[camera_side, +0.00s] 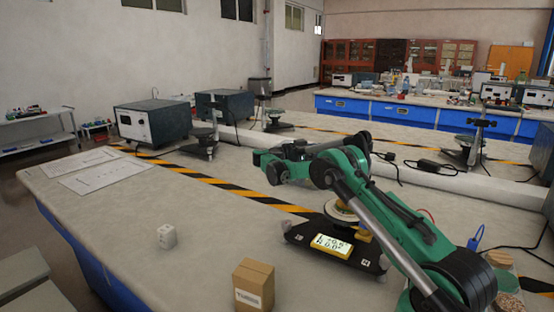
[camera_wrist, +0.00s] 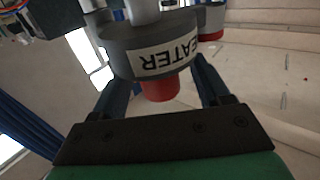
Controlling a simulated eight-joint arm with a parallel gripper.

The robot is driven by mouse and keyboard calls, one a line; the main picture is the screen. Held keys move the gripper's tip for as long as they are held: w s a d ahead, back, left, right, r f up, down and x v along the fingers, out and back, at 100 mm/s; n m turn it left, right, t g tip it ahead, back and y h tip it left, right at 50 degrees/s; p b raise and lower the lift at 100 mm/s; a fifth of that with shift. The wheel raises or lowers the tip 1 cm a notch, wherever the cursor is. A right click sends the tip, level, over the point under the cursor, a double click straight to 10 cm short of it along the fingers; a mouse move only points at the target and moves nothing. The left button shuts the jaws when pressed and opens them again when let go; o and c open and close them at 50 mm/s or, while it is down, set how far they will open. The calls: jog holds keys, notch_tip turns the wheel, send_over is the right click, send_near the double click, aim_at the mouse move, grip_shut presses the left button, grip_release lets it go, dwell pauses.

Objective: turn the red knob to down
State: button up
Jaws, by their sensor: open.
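The red knob (camera_wrist: 160,88) shows in the wrist view as a short red cylinder below a dark grey round housing (camera_wrist: 150,45). The housing carries a pale label, upside down, on which "EATER" can be read. My gripper (camera_wrist: 162,76) is open, with one dark finger on each side of the red knob. There seems to be a gap between the knob and each finger; contact cannot be made out. I see no pointer mark on the knob, so its setting cannot be told. In the side view I cannot make out the knob.
A second red-edged part (camera_wrist: 211,35) is close by the right finger. In the side view, a black plate with a yellow display (camera_side: 333,246) stands by my arm. The bench's left part is mostly clear.

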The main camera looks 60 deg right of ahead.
jog(key=n+t+h, duration=0.1)
jog(key=n+t, duration=0.1)
jog(key=t, duration=0.1)
jog(key=n+t+h, duration=0.2)
jog(key=t, duration=0.1)
jog(key=shift+s, duration=0.1)
jog(key=n+t+h, duration=0.1)
jog(key=n+t, duration=0.2)
jog(key=t, duration=0.2)
jog(key=shift+n, duration=0.4)
jog(key=s+a+f+n+t+y, duration=0.1)
jog(key=a+n+t+y, duration=0.2)
jog(key=a+n+y, duration=0.5)
jog(key=s+a+n+t+y, duration=0.2)
jog(key=a+n+y, duration=0.6)
jog(key=a, duration=1.5)
jog(key=shift+s+a+f+n+t, duration=0.35)
jog(key=shift+n+t, duration=0.85)
jog(key=shift+n, duration=0.4)
